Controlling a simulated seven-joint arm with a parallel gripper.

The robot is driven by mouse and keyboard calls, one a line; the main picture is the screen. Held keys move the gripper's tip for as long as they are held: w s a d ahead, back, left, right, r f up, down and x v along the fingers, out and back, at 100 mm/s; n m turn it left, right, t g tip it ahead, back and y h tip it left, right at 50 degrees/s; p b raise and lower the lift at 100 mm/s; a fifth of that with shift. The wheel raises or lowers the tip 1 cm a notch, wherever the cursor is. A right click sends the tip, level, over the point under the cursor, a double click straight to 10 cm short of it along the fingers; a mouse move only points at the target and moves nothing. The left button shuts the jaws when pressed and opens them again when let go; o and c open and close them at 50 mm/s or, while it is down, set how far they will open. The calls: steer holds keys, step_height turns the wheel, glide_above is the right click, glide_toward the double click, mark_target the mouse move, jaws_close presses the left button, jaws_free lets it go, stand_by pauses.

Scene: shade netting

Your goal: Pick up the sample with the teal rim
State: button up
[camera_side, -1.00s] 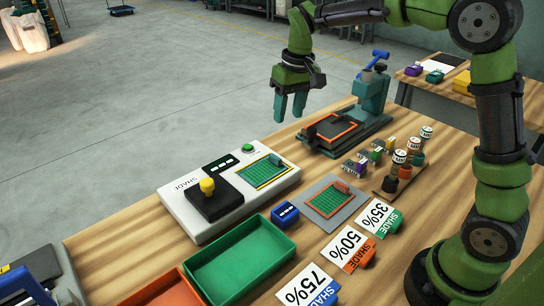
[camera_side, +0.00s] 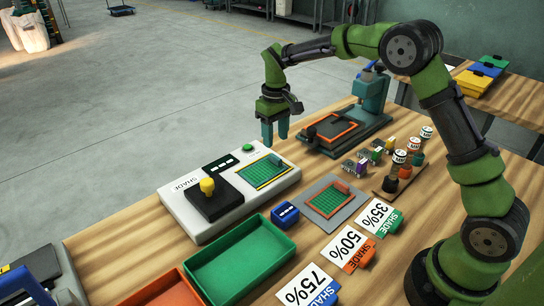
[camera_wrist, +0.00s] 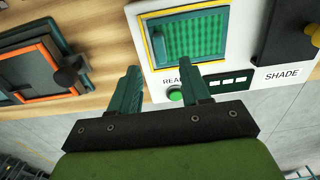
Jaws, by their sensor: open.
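A green netting sample (camera_side: 262,172) lies on the right part of the white shade meter (camera_side: 180,206). In the side view a yellow edge shows around it. The wrist view shows the netting (camera_wrist: 188,40) with a teal-looking border inside a yellow frame. A second green netting sample (camera_side: 328,201), with an orange rim, lies on a grey plate on the table. My gripper (camera_side: 275,138) is open and empty, above the far right end of the meter. In the wrist view my two teal fingers stand apart (camera_wrist: 163,75), and the right one is close to the sample's edge.
A press with an orange frame (camera_side: 335,131) stands right of my gripper. A green tray (camera_side: 240,262), a small blue block (camera_side: 285,214) and shade cards (camera_side: 348,248) are nearer. The black pad with a yellow knob (camera_side: 207,186) is on the meter.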

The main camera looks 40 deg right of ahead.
mark_target(275, 156)
steer(key=shift+f, duration=3.2)
steer(key=shift+c, duration=0.2)
jaws_close()
